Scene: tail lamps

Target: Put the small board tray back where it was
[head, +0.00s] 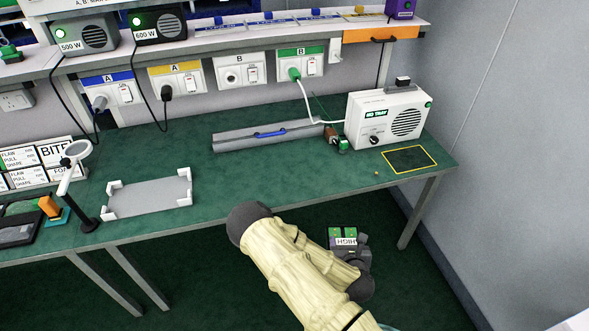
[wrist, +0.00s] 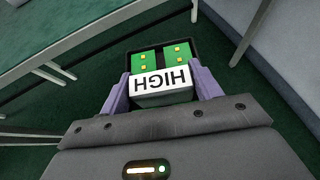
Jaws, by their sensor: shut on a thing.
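A small board tray (wrist: 160,60), dark with green boards and a white label reading HIGH, sits between the purple fingers of my gripper (wrist: 161,92) in the wrist view. The fingers are shut on its sides. In the head view the tray (head: 343,235) shows beyond my arm, in front of the bench edge and over the green floor. My gripper (head: 352,255) is partly hidden by my arm there. A yellow-outlined rectangle (head: 410,159) on the bench at the right is empty.
The green bench (head: 250,185) has clear room in the middle. A white box with a round grille (head: 388,118) stands behind the outlined rectangle. A grey holder (head: 150,197) and a magnifier stand (head: 76,165) are at left. A bench leg (head: 418,210) stands to the tray's right.

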